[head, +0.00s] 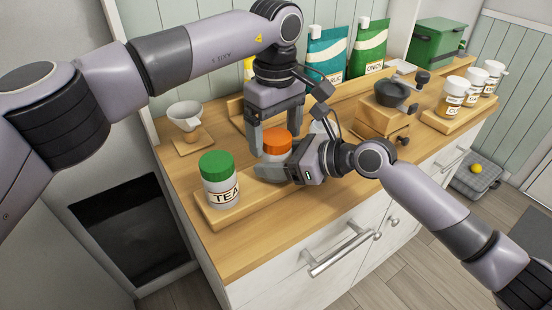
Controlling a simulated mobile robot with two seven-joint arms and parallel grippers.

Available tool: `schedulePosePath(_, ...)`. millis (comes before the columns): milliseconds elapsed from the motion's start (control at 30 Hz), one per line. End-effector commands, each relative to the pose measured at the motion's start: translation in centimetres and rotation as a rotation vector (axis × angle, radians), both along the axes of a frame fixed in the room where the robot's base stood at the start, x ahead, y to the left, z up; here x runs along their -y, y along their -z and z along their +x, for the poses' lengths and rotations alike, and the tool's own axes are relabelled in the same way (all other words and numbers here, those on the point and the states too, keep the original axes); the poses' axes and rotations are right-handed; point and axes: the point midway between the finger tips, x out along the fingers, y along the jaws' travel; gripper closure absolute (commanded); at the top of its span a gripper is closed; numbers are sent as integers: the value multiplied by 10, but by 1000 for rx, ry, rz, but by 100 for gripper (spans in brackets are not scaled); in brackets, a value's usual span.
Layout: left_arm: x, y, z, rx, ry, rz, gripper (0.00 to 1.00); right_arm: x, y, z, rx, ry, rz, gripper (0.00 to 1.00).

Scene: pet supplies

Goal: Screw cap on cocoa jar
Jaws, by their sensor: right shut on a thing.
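A jar with an orange cap (275,141) stands on the wooden tray (245,212) in the head view. The cap is on top of the jar, and whether it is tight cannot be seen. The jar body (274,157) is mostly hidden, and no label on it can be read. My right gripper (277,169) comes in from the right and is shut on the jar body. My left gripper (276,128) points down from above. Its fingers are apart, one on each side of the orange cap.
A TEA jar (219,180) with a green cap stands on the tray, left of the orange-capped jar. A white funnel (185,115) is behind it. Pouches (325,54) stand behind.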

Motion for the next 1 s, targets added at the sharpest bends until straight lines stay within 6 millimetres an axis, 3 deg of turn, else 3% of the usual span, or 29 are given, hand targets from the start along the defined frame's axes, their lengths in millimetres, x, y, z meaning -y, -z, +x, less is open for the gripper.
schedulePosePath(267, 1, -5, 0, 1, 0, -2, 15, 1, 2, 0, -5, 0, -3, 100)
schedulePosePath(600, 1, -44, 0, 1, -1, -2, 15, 1, 2, 0, -5, 0, -3, 100)
schedulePosePath(1000, 1, -46, -1, 0, -31, -1, 19, 0, 2, 0, -5, 0, -3, 100)
